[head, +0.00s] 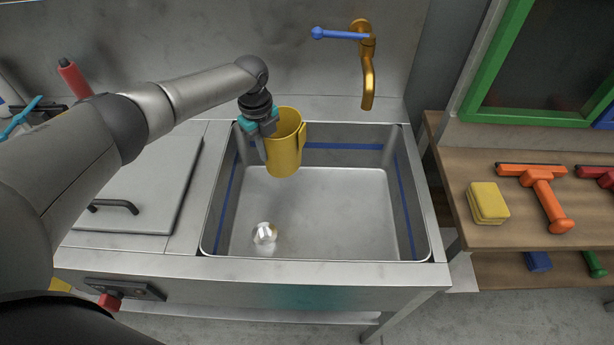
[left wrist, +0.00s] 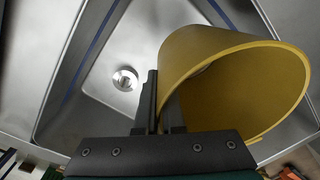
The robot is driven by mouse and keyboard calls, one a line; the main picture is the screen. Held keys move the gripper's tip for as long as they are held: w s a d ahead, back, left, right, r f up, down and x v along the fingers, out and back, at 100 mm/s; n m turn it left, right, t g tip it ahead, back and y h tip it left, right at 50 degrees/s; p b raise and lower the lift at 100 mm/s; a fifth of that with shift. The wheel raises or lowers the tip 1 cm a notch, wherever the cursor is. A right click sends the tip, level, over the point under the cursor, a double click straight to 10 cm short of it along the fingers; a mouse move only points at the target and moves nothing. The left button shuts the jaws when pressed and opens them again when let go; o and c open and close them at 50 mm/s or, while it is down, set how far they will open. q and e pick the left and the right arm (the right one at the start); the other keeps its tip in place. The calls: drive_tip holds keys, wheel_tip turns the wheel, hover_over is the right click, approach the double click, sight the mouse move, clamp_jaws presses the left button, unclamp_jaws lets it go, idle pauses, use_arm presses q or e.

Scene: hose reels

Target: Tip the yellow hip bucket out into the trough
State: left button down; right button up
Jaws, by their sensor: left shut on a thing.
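The yellow hip bucket (head: 285,150) hangs over the back left part of the steel trough (head: 335,200). It stands roughly upright in the head view, its open mouth facing up. My left gripper (head: 262,140) is shut on the bucket's left wall. In the left wrist view the bucket (left wrist: 225,80) shows its rim and bare inner wall, and one finger of the gripper (left wrist: 160,110) lies inside the rim. The bottom of the bucket is hidden. The trough's drain (left wrist: 125,79) shows below. My right gripper is not in view.
A brass tap (head: 367,75) with a blue lever is on the wall behind the trough. A flat lid with a dark handle (head: 113,206) lies left of it. On the wooden shelf at right are yellow sponges (head: 487,203) and an orange squeegee (head: 546,195).

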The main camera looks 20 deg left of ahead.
use_arm(q)
drive_tip(key=f+b, duration=0.3)
drive_tip(key=f, duration=0.1)
drive_tip(key=shift+w+a, duration=0.15)
drive_tip(key=shift+a, duration=0.1)
drive_tip(key=shift+f+b, duration=0.7)
drive_tip(key=shift+b, duration=0.05)
drive_tip(key=shift+r, duration=0.1)
